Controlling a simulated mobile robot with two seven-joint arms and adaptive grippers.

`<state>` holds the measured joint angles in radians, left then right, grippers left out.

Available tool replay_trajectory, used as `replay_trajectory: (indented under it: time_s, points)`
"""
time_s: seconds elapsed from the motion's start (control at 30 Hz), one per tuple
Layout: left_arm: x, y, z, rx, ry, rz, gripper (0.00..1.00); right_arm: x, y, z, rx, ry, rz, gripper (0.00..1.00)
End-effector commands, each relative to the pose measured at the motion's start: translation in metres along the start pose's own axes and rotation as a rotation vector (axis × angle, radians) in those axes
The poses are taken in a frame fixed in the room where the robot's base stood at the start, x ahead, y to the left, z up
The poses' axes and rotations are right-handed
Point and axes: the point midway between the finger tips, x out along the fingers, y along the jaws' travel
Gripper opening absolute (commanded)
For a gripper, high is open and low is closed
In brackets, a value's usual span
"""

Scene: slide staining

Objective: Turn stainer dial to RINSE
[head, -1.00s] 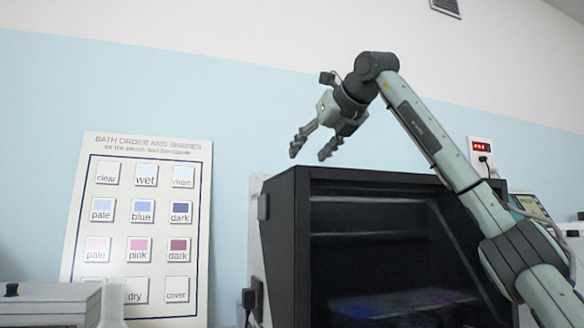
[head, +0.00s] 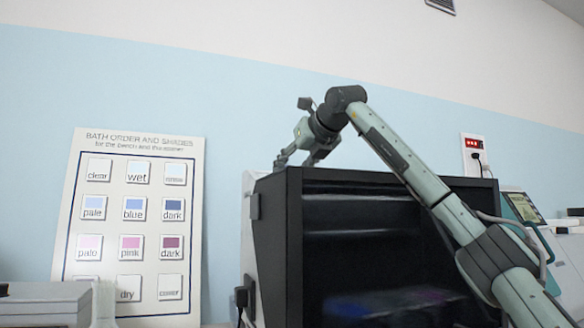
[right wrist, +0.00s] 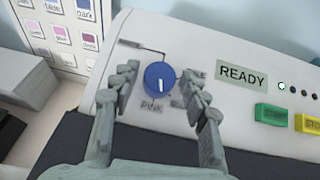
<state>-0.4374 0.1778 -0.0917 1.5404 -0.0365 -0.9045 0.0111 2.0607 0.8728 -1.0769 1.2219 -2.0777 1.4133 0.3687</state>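The stainer dial is a round blue knob (right wrist: 159,78) with a short white mark, on the white sloped panel of the stainer (right wrist: 225,50). The mark runs roughly up and down in the right wrist view. The labels PINK, PALE and a partly covered one show around the knob; I cannot read RINSE there. My right gripper (right wrist: 160,72) is open, one finger on each side of the knob; I cannot tell whether they touch it. In the head view my right gripper (head: 296,158) reaches down behind the top edge of a black-fronted cabinet. My left gripper is not in view.
A READY display (right wrist: 242,76), a green button (right wrist: 271,114) and a yellow button (right wrist: 309,123) lie right of the knob. The black-fronted cabinet (head: 380,180) fills the middle right of the head view. A bath order poster (head: 130,215) stands at left.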

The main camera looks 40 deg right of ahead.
Motion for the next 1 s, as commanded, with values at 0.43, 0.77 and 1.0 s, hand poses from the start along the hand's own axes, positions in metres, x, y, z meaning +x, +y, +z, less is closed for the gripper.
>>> replay_trajectory:
  time_s: [0.43,0.77,1.0]
  points:
    - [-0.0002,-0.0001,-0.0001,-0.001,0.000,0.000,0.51,-0.0005,0.0000,0.0002,-0.002,0.000,0.003,0.03]
    - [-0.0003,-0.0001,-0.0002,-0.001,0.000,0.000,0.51,-0.0003,-0.0020,0.0005,-0.078,0.005,0.086,0.03]
    - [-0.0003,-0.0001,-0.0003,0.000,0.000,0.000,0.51,0.0004,-0.0033,0.0013,-0.215,0.013,0.230,0.03]
